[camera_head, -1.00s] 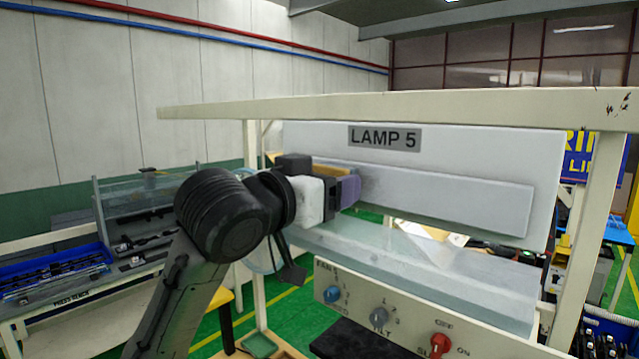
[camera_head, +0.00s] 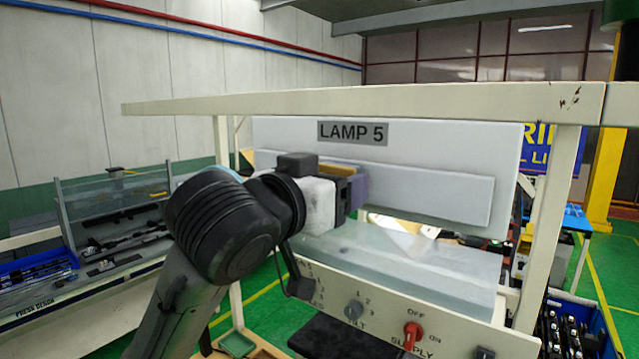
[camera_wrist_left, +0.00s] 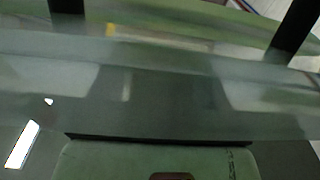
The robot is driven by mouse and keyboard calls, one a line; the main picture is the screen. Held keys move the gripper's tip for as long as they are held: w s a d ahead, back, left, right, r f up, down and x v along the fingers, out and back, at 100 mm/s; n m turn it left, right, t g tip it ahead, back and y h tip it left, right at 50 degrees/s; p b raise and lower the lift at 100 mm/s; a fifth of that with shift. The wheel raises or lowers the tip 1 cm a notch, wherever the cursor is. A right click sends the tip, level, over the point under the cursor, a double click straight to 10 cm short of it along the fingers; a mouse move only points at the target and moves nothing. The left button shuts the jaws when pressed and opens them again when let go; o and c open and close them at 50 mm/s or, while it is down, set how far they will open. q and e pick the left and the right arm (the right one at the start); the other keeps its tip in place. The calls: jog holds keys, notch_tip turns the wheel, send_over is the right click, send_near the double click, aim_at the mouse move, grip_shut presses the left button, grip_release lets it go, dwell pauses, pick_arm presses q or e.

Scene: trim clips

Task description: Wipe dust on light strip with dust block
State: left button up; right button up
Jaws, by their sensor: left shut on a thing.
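The light strip (camera_head: 435,190) is a long pale bar on the white panel under the LAMP 5 label. My left gripper (camera_head: 342,190) is shut on the dust block (camera_head: 359,184), which has a purple face and a yellowish back part. The block is at the left part of the strip, with its purple face towards it. Whether it touches the strip cannot be told. No distinct dust can be made out on the visible strip. The left wrist view is blurred and does not clearly show the block. My right gripper is not in view.
A cream frame bar (camera_head: 360,103) runs above the panel, and a post (camera_head: 545,220) stands at its right. Below are a clear glass-like cover (camera_head: 420,258) and a control panel with a red knob (camera_head: 412,335). A side bench (camera_head: 110,265) stands left.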

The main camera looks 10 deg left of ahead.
aim_at(417, 194)
pick_arm(q)
jog(key=shift+s+d, duration=0.4)
jog(key=shift+d, duration=0.45)
jog(key=shift+s+d, duration=0.4)
jog(key=shift+d, duration=0.45)
jog(key=shift+s+d+f, duration=0.1)
jog(key=shift+s+d, duration=0.15)
jog(key=shift+d, duration=0.55)
jog(key=shift+s+d, duration=0.25)
jog(key=shift+d, duration=0.5)
jog(key=shift+s+d, duration=0.35)
jog(key=shift+d, duration=0.4)
jog(key=shift+s+d, duration=0.35)
jog(key=shift+d, duration=0.35)
jog(key=shift+s+a, duration=0.1)
jog(key=shift+b+v, duration=0.7)
jog(key=shift+v, duration=0.4)
jog(key=shift+b+v, duration=0.6)
jog(key=shift+v, duration=1.3)
